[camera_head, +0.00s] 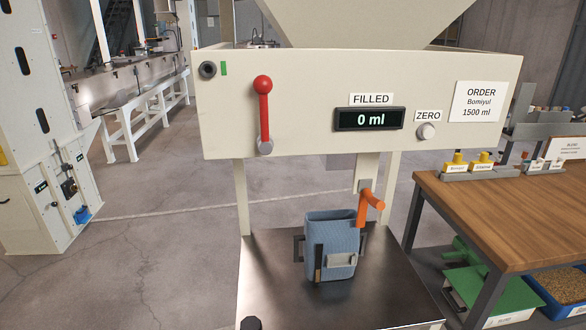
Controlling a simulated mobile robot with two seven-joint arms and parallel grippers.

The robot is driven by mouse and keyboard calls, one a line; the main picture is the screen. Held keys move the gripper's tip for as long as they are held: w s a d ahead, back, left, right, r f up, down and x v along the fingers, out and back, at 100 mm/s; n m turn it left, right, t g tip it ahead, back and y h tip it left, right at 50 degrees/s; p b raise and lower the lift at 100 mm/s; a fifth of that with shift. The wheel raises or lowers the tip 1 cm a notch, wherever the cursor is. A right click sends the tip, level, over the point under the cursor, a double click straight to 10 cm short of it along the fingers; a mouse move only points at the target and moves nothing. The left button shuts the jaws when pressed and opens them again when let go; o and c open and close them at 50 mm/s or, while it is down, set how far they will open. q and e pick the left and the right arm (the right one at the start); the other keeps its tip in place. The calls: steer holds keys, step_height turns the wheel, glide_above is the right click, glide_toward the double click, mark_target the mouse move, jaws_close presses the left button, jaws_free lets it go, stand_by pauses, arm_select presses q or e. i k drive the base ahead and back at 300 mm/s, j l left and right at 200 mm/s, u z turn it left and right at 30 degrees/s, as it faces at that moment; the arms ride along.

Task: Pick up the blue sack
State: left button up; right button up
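A blue sack (338,232) stands upright on a dark metal platform (275,290) under the filling machine. Its top looks open and folded. A pale grey plate (341,260) and a dark upright strip (318,262) show on its front. A grey bracket (298,247) shows at its left side, partly hidden by the sack. Neither of my grippers is in view.
The cream machine panel (310,130) with a red lever (263,100) and a display (370,119) reading "0 ml" hangs above. An orange handle (370,203) is close behind the sack's right side. A wooden table (510,215) stands right.

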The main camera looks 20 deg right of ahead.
mark_target(332, 248)
steer(key=z, duration=0.35)
steer(key=i+j+z, duration=0.1)
steer(key=z, duration=0.25)
steer(key=j+z, duration=0.3)
steer(key=i+j+z, duration=0.1)
steer(key=j+z, duration=0.15)
steer(key=i+j+z, duration=0.1)
steer(key=j+z, duration=0.2)
steer(key=j, duration=0.15)
steer(key=j+z, duration=0.15)
steer(key=j, duration=1.4)
steer(key=i, duration=0.05)
